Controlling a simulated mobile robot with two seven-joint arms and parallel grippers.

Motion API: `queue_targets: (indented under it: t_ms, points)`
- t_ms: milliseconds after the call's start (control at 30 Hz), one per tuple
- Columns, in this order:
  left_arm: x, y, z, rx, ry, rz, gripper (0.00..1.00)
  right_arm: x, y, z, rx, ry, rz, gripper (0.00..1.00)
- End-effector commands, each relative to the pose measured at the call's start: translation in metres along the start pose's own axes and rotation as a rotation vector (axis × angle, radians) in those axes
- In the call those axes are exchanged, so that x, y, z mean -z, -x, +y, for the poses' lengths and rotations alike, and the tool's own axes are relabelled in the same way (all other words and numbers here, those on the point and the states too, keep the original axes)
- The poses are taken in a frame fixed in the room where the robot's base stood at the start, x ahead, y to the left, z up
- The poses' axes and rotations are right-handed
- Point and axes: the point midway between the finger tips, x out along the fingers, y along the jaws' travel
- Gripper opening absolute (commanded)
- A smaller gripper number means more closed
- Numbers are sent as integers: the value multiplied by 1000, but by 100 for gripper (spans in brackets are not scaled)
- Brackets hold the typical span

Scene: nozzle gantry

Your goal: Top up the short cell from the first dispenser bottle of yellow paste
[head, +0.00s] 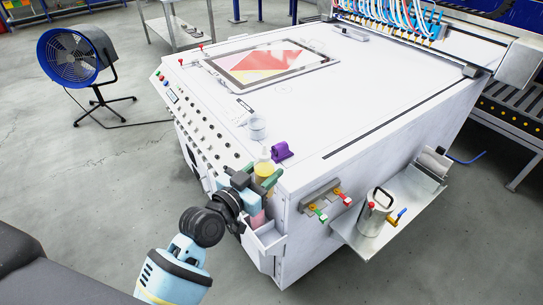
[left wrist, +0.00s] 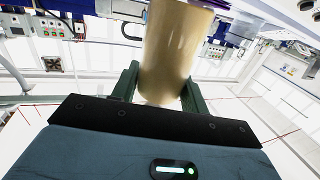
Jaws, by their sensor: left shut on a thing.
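My left gripper (head: 270,174), with green fingers, is shut on a yellow bottle (head: 264,169) at the near corner of the white machine. The left wrist view shows the bottle's tan-yellow body (left wrist: 176,50) between the two fingers (left wrist: 160,92); its top runs out of the picture. The bottle is above a white holder (head: 267,239) on the machine's side, where a pink bottle (head: 257,219) shows, partly covered by the gripper. A framed panel (head: 267,62) with red and yellow areas lies on the machine top. I cannot tell which cell is short.
A side shelf (head: 405,215) holds a metal pot (head: 375,213). Nozzles with hoses (head: 400,20) hang at the back. A blue fan (head: 70,58) stands left.

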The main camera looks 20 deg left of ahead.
Motion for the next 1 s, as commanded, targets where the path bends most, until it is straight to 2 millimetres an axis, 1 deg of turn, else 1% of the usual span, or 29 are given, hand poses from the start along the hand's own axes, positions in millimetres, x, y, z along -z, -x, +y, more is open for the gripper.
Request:
queue_targets:
  t_ms: [33, 167, 400, 500, 700, 1000]
  points:
    - [2, 8, 1, 25, 0, -3, 35, 0, 0, 0, 0, -1, 1, 0]
    - [8, 28, -1, 108, 0, -12, 35, 1, 0, -1, 0, -4, 2, 0]
    - [25, 68, -13, 273, 5, -1, 35, 1, 0, -2, 0, -6, 2, 0]
    - [32, 80, -18, 324, 8, 8, 35, 1, 0, -2, 0, -6, 2, 0]
    - [39, 92, -23, 375, 9, 21, 35, 1, 0, -2, 0, -6, 1, 0]
    - [39, 93, -24, 378, 9, 22, 35, 0, 0, -1, 0, -1, 0, 0]
